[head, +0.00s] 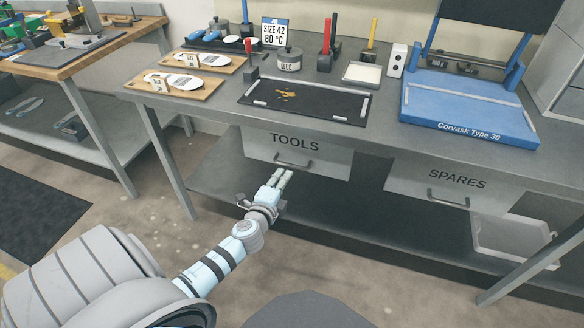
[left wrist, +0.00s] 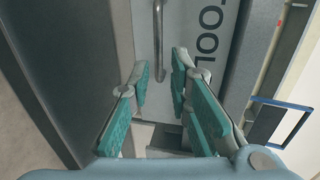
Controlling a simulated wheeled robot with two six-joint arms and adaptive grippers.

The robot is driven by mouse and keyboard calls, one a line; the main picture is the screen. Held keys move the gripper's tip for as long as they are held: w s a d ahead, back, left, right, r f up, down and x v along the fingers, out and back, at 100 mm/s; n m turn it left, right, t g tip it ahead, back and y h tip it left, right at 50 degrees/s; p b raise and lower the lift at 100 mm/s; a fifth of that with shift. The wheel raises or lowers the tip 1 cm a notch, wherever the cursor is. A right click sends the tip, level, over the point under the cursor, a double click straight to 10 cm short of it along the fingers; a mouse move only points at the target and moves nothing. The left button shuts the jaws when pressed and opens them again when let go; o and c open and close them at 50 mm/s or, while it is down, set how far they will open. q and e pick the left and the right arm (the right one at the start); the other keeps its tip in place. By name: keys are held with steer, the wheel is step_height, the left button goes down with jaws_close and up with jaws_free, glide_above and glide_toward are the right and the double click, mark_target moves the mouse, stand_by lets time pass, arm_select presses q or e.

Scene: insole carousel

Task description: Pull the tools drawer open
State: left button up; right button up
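The tools drawer (head: 333,158) is a grey front marked TOOLS under the workbench top, and looks shut. Its bar handle (head: 293,163) sits low on the front. In the left wrist view the drawer front (left wrist: 193,25) appears turned, with the handle (left wrist: 158,38) ahead of the fingers. My left gripper (head: 283,178) is in front of and just below the handle in the head view. My right gripper is not in view.
The spares drawer (head: 457,185) hangs to the right under the same workbench (head: 225,107). A lower shelf (head: 335,215) runs beneath, with a pale tray (head: 512,240) at right. A black mat (head: 305,105), insole boards and a blue press (head: 470,112) are on top. Floor before the drawer is clear.

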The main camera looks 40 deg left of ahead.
mark_target(292, 166)
arm_select(q)
steer(key=b+x, duration=0.2)
steer(key=x, duration=0.7)
steer(key=shift+f, duration=0.1)
steer(key=shift+c, duration=0.6)
jaws_close()
